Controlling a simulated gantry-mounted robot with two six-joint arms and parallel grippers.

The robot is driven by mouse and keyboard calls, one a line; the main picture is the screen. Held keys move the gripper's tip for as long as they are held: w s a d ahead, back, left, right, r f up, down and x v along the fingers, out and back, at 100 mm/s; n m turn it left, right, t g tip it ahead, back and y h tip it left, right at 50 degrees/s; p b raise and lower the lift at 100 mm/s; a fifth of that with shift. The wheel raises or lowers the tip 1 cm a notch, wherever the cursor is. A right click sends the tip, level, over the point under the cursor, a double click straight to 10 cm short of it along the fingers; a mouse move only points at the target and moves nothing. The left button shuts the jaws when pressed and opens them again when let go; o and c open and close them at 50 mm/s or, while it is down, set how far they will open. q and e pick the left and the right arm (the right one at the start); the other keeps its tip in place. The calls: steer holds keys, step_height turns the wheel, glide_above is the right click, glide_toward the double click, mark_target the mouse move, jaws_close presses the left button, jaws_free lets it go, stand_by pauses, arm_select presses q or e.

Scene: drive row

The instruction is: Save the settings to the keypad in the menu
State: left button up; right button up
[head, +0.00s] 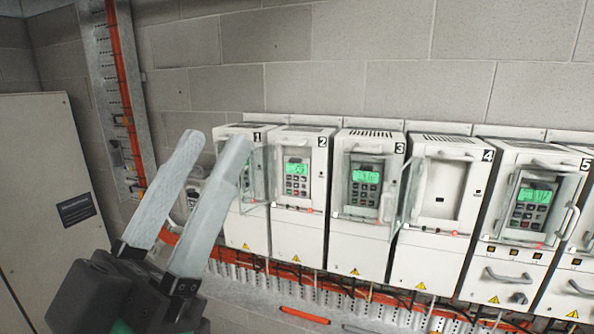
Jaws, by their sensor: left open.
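A row of white drives stands along the wall, numbered 1 to 5. Drive 2 (300,238) has a keypad (297,178) with a lit green screen. Drive 4 (428,262) has an empty keypad recess (440,190). Drive 5 (506,262) has a lit keypad (531,208). Drive 1 (243,232) is partly hidden by my left gripper (213,144), which is open and empty in front of it. Screen text is too small to read. My right gripper is out of view.
A grey cabinet (40,180) stands at the left. An orange cable in a metal tray (122,95) climbs the block wall. A slotted rail (330,285) with cables runs below the drives. A loose orange item (305,315) lies below it. Another drive is cut off at the right edge.

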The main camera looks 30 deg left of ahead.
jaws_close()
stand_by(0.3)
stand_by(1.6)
